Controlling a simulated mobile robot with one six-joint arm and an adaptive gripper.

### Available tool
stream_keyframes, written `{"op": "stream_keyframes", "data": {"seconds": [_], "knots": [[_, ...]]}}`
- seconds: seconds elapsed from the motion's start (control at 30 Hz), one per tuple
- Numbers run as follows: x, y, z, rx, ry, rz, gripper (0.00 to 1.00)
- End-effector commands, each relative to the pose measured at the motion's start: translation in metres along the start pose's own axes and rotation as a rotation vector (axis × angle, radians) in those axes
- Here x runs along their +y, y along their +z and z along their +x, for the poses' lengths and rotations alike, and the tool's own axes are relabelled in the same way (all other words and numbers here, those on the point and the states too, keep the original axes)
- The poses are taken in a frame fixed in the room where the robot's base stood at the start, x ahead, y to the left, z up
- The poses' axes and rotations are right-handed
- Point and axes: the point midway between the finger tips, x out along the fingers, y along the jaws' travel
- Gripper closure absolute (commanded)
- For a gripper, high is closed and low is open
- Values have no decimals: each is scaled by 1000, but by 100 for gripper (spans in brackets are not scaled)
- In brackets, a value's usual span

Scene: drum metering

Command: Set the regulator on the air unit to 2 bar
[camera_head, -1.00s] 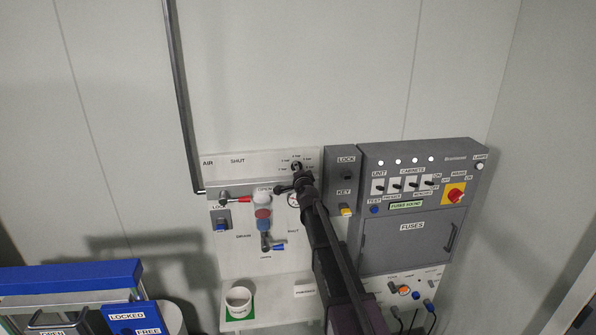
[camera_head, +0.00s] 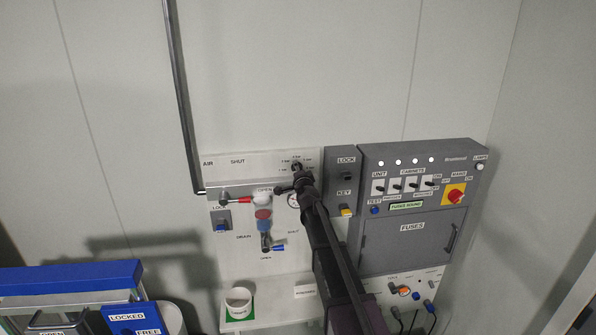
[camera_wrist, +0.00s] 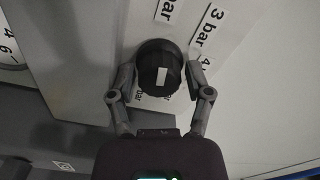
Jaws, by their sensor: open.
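The regulator knob (camera_wrist: 159,62) is black and round with a white mark on its face, and sits on the light air unit panel (camera_head: 225,172). In the wrist view my gripper (camera_wrist: 158,78) is open, with one finger on each side of the knob; I cannot tell whether they touch it. The white mark lies on the knob's side towards my palm. A "3 bar" label (camera_wrist: 209,25) is up and right of the knob. Other labels are cut off or partly hidden.
A pressure gauge (camera_wrist: 12,50) shows at the left edge of the wrist view. In the head view, a red-handled valve (camera_head: 236,200) and a blue-handled drain valve (camera_head: 272,246) are left of my arm. The fuse cabinet (camera_head: 412,250) stands close on the right.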

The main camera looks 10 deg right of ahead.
Motion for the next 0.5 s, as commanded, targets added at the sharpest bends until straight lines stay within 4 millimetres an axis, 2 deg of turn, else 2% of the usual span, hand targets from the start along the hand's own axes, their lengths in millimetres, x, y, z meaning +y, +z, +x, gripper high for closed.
{"op": "stream_keyframes", "data": {"seconds": [0.27,0.5], "knots": [[1,1,-21,-5,2,1,15],[0,1,-49,-2,1,0,15]]}}
